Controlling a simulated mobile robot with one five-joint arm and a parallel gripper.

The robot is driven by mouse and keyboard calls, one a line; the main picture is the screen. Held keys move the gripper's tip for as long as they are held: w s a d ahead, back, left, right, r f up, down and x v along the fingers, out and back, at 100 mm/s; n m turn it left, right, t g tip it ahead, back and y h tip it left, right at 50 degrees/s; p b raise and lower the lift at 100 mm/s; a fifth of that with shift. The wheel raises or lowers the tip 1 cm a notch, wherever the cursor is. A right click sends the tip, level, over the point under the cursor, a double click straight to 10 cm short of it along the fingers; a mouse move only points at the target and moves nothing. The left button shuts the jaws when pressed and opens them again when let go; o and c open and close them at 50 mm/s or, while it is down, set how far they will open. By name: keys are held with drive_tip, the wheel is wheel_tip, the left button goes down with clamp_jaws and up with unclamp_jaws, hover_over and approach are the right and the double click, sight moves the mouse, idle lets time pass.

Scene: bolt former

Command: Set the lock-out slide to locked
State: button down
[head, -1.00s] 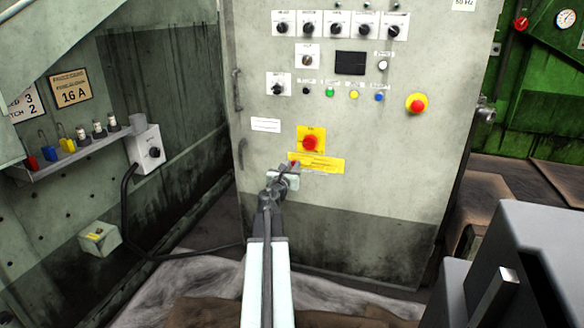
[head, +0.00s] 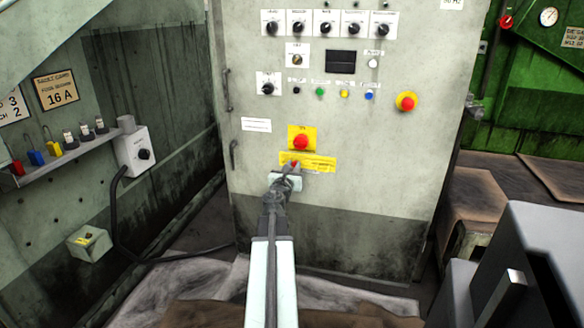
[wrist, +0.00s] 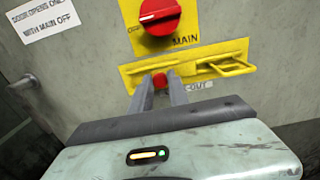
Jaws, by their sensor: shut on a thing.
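The lock-out slide's yellow plate (head: 322,163) is on the grey cabinet, below the red main switch (head: 301,142). In the wrist view the plate (wrist: 135,78) carries a small red knob (wrist: 160,81) and a raised yellow bracket (wrist: 228,67) at its right. My gripper (wrist: 162,88) is shut on the red knob, one finger on each side. In the head view my gripper (head: 291,172) reaches the plate's lower left part. The fingers hide part of the plate and of the label below, where "-OUT" shows.
The main switch (wrist: 158,15) sits close above the fingers in the wrist view. Several knobs and buttons and a red emergency button (head: 406,102) are higher on the cabinet. A shelf with padlocks (head: 55,150) is on the left wall. A dark grey block (head: 530,260) stands at the lower right.

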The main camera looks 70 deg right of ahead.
drive_tip(key=shift+s+d, duration=0.1)
drive_tip(key=shift+s, duration=0.35)
drive_tip(key=c, duration=1.3)
unclamp_jaws()
drive_tip(key=shift+w, duration=0.2)
